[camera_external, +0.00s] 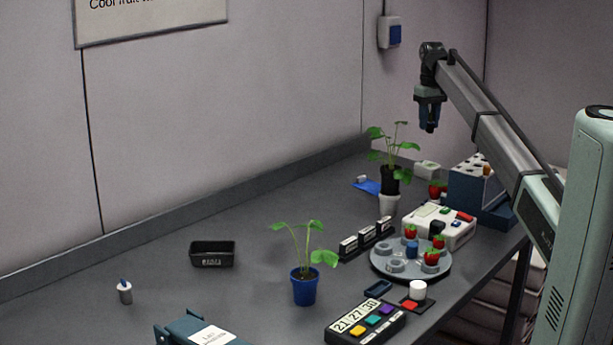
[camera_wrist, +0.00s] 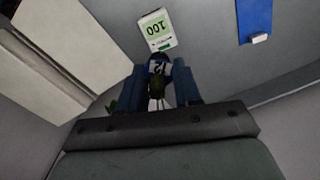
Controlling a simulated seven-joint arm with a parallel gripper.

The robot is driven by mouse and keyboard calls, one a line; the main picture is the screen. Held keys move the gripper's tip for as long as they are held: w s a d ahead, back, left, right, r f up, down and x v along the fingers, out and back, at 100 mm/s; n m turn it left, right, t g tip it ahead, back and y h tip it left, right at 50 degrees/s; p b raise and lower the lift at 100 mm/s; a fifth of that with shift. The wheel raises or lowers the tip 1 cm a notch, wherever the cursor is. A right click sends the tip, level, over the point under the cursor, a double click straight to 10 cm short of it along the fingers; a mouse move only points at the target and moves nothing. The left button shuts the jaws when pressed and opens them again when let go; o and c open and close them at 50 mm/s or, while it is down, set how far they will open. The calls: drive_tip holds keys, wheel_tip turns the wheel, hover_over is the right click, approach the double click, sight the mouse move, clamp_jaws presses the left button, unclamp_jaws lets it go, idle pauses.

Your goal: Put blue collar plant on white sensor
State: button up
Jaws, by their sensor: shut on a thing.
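My gripper (camera_external: 429,127) is raised above the far right part of the bench. A white box (camera_external: 427,169) at the back of the bench looks like the same sensor.
A blue-potted plant (camera_external: 304,287) stands near the bench's middle. A round grey tray (camera_external: 385,271) with strawberries, a white device (camera_external: 458,234) and a dark blue rack (camera_external: 466,190) crowd the right side. A blue pad (camera_external: 368,187) lies near the wall. The left bench is mostly clear.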

drive_tip(key=shift+d+f, duration=0.1)
drive_tip(key=shift+f, duration=4.85)
drive_tip(key=shift+f, duration=0.1)
drive_tip(key=o, duration=1)
wheel_tip(320, 180, up, 12)
drive_tip(key=shift+r, duration=0.15)
